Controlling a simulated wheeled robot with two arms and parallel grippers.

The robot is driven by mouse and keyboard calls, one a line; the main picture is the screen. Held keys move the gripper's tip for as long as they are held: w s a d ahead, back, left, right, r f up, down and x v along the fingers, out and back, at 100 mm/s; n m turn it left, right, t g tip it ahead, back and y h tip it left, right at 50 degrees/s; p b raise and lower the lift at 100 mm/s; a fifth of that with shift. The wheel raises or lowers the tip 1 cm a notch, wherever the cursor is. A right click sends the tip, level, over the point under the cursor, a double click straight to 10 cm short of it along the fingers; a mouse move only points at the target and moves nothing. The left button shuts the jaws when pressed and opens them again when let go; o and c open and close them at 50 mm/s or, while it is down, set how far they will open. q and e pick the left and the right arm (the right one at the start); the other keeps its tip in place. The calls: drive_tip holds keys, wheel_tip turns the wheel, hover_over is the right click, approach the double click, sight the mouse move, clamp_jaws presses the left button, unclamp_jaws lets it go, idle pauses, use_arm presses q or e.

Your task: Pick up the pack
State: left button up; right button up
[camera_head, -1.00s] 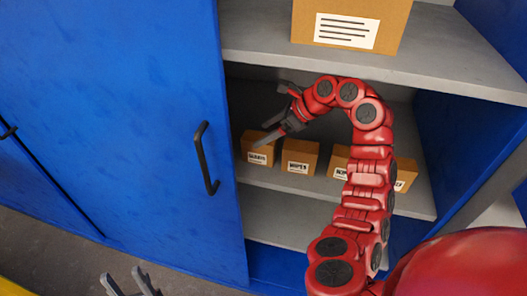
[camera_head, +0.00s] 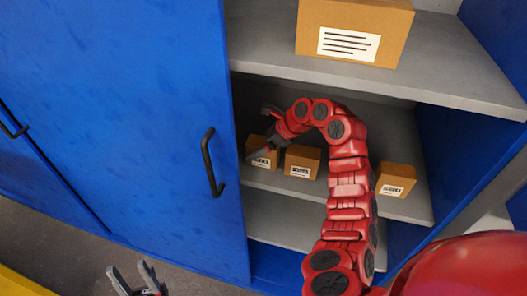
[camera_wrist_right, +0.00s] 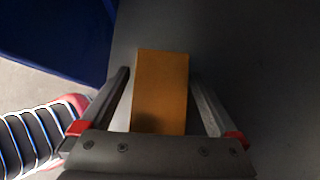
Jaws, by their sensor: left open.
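Small brown cardboard packs with white labels stand in a row on the cabinet's middle shelf. The leftmost pack (camera_head: 264,159) is partly covered by my right gripper (camera_head: 260,133). Another pack (camera_head: 302,163) stands just right of it, and one more (camera_head: 396,180) stands farther right, beyond my arm. In the right wrist view a brown pack (camera_wrist_right: 160,90) lies between the spread fingers of my right gripper (camera_wrist_right: 160,85), with gaps on both sides. That gripper is open. My left gripper (camera_head: 131,276) is open and empty at the bottom edge, away from the packs.
A large brown box (camera_head: 352,32) sits on the upper shelf (camera_head: 430,85), which overhangs the packs. A blue door (camera_head: 120,110) with a black handle (camera_head: 211,163) stands close left of the opening. The lower shelf (camera_head: 285,222) looks bare where visible.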

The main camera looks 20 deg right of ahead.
drive_tip(key=c, duration=1.4)
clamp_jaws()
drive_tip(key=shift+r, duration=0.2)
